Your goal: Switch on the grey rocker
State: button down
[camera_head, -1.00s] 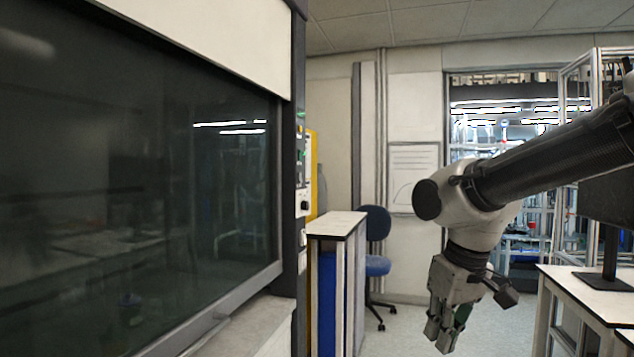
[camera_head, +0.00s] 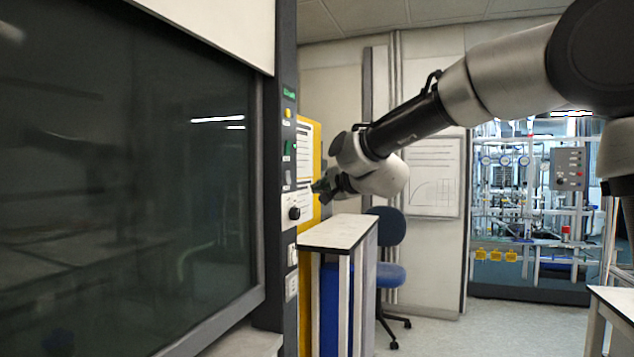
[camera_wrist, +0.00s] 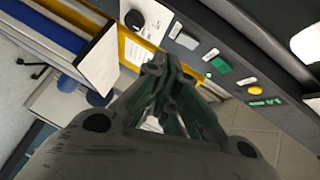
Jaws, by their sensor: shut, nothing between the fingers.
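The grey rocker (camera_head: 287,178) sits on the dark upright panel at the edge of the glazed cabinet, between a green rocker (camera_head: 287,147) above and a black knob (camera_head: 294,213) below. In the wrist view the grey rocker (camera_wrist: 183,38) shows just beyond the fingertips, between the knob (camera_wrist: 134,19) and the green rocker (camera_wrist: 217,66). My gripper (camera_head: 318,187) is shut and empty, to the right of the panel at about the grey rocker's height. In the wrist view my gripper's fingertips (camera_wrist: 163,65) meet. I cannot tell the rocker's position or the exact gap.
A yellow button (camera_head: 288,113) sits above the green rocker. A yellow-edged board (camera_head: 309,165) stands behind the panel. A white-topped bench (camera_head: 340,232) is below my gripper, with a blue chair (camera_head: 388,270) behind it. Open floor lies to the right.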

aim_at(288, 177)
jog(key=r+m, duration=0.1)
jog(key=w+d+r+m+t, duration=0.1)
jog(key=shift+d+m, duration=0.1)
jog(key=shift+m, duration=0.2)
jog(key=s+a+x, duration=0.1)
jog(key=a+x, duration=0.1)
jog(key=x, duration=1)
jog(key=shift+w+a, duration=0.25)
jog(key=shift+a, duration=0.1)
jog(key=shift+f, duration=0.1)
